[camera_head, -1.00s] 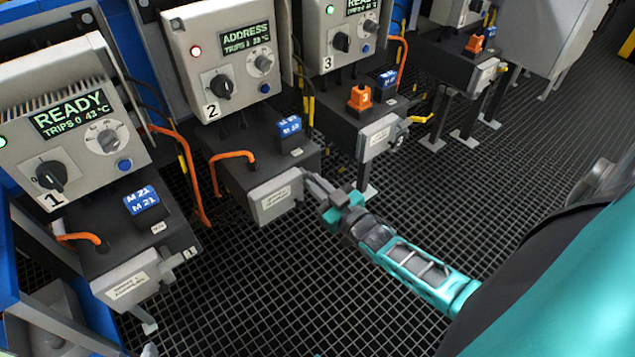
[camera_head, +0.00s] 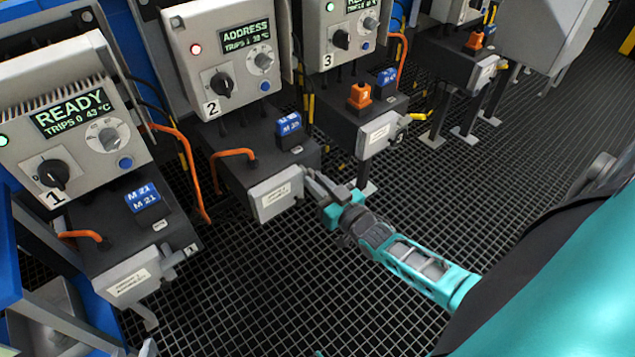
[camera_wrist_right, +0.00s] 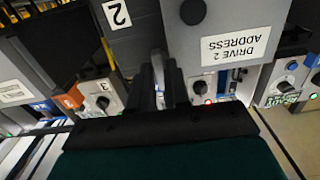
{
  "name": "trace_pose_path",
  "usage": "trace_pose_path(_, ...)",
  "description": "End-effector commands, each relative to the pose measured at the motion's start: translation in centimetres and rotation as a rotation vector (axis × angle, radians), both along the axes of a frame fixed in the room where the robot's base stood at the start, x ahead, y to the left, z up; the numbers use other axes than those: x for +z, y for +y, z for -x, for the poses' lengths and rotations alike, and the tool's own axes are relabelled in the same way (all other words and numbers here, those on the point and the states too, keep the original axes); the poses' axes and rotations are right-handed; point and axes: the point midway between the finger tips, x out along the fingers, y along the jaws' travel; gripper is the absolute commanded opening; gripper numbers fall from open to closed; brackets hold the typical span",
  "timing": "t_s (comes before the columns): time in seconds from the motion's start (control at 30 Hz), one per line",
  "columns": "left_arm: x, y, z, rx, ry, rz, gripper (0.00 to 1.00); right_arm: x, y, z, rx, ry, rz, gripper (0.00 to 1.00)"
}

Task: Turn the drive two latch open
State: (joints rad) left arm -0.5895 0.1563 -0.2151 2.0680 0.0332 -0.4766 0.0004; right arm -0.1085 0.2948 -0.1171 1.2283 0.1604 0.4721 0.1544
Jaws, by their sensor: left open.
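Drive two's cabinet (camera_head: 225,55) shows ADDRESS on its screen and a red lamp. Below it is a dark box with a grey labelled front (camera_head: 275,194). My right gripper (camera_head: 316,187) is at the right end of that front. In the right wrist view, the light grey drive two latch handle (camera_wrist_right: 158,72) stands between the two dark fingers of my right gripper (camera_wrist_right: 160,92). The fingers lie close against it on both sides and seem shut on it. The DRIVE 2 ADDRESS label shows upside down there. The latch is mostly hidden in the head view. My left gripper is not seen.
Drive one's cabinet (camera_head: 70,125), reading READY, stands at the left. Drive three's box with an orange plug (camera_head: 359,95) is close at the right of the gripper. An orange cable (camera_head: 232,153) loops over drive two's box. The grating floor (camera_head: 240,300) in front is clear.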

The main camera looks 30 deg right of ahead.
Motion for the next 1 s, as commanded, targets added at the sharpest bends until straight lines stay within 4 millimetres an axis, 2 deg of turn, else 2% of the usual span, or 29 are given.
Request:
trace_pose_path(0.03,0.0,0.0,0.0,0.000,0.001,0.000,0.43,0.0,0.0,0.0,0.000,0.000,0.000,0.22)
trace_pose_path(0.2,-0.1,0.0,0.1,0.000,0.003,0.000,0.43,0.0,0.0,0.0,0.000,-0.001,0.002,0.37)
trace_pose_path(0.43,-0.1,0.0,0.2,0.001,0.005,0.000,0.43,0.1,0.0,0.1,0.001,-0.002,0.003,0.37)
trace_pose_path(0.53,0.1,-0.1,0.2,0.003,0.005,0.003,0.43,0.1,0.0,0.7,0.001,-0.001,0.003,0.37)
trace_pose_path(0.67,0.7,-0.1,0.2,0.005,0.005,0.006,0.43,0.1,-0.2,2.7,0.000,0.003,0.003,0.37)
trace_pose_path(1.0,1.9,-0.2,0.1,0.008,0.002,0.009,0.43,0.1,-0.8,10.0,0.000,0.002,0.003,0.37)
